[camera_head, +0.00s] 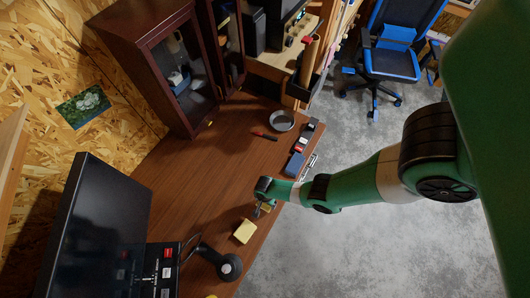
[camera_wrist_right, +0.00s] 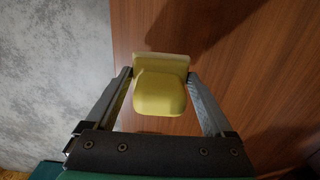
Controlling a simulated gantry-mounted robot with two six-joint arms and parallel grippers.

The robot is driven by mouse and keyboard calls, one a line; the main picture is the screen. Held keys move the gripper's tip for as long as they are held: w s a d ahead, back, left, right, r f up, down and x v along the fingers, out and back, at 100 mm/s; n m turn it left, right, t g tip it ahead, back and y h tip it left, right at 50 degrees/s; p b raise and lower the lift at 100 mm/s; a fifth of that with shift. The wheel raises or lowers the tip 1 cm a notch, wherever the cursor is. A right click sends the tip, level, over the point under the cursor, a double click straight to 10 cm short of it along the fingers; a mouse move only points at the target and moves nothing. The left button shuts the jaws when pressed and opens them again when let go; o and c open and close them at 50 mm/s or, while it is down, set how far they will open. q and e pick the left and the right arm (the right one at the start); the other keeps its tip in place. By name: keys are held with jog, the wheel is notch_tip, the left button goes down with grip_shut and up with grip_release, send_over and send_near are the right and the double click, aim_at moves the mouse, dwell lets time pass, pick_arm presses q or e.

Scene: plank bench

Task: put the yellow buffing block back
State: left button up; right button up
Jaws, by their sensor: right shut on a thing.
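The yellow buffing block (camera_wrist_right: 160,95) is between the two fingers of my right gripper (camera_wrist_right: 160,75) in the right wrist view. It has a rounded near part and a flatter, paler yellow part behind it. My right gripper (camera_head: 260,211) is shut on it, over the front edge of the bench in the head view. A pale yellow square piece (camera_head: 245,231) shows just below the fingers there; I cannot tell whether it is part of the held block or separate. My left gripper is not in view.
The brown plank bench (camera_head: 190,180) is clear in its middle. A round grey dish (camera_head: 282,121), a red-and-black tool (camera_head: 265,136) and a blue box (camera_head: 295,163) are farther back. A black monitor (camera_head: 75,225) and a dark lamp-like item (camera_head: 228,266) stand nearer.

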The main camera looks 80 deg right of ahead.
notch_tip(320, 180, down, 3)
jog(key=shift+d+f+b, duration=0.1)
jog(key=shift+f+b, duration=0.05)
jog(key=shift+b, duration=0.8)
jog(key=shift+w, duration=0.1)
jog(key=shift+f, duration=0.25)
jog(key=o, duration=0.9)
jog(key=shift+r, duration=0.1)
jog(key=shift+r, duration=0.1)
notch_tip(320, 180, up, 12)
jog(key=p, duration=1.1)
jog(key=shift+r, duration=0.15)
